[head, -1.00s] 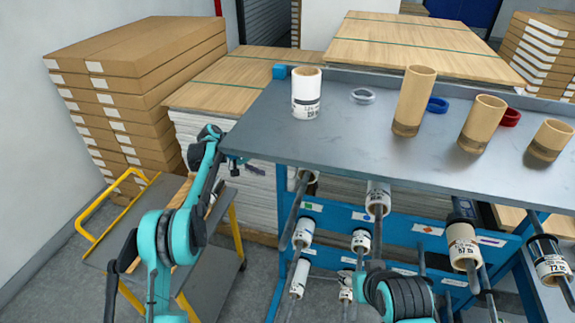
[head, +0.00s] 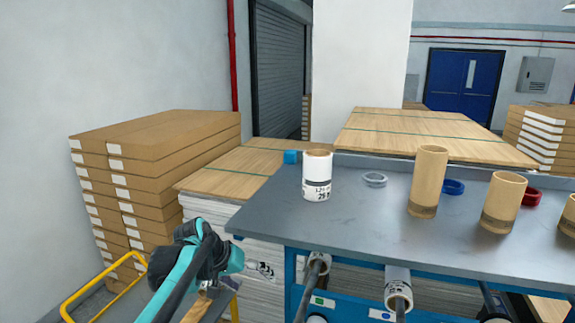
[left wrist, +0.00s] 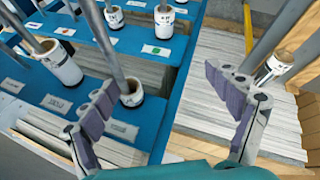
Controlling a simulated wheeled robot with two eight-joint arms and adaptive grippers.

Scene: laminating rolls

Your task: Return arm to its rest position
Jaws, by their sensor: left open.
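My left arm comes up from the bottom left in the head view. Its gripper (head: 262,270) is left of the grey table, below the tabletop and apart from it. In the left wrist view the two fingers of my left gripper (left wrist: 168,98) are spread wide with nothing between them. Beyond the fingers are the blue rack (left wrist: 150,85) with rolls on rods and a pale stack of sheets (left wrist: 270,120). My right gripper is not in the frames.
On the grey table (head: 340,225) stand a white roll (head: 317,176), tan tubes (head: 429,181), and clear, blue (head: 453,187) and red rings. Stacked cartons (head: 160,180) are at the left. A yellow-handled cart (head: 95,290) is below. Rods stick out from the rack's front.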

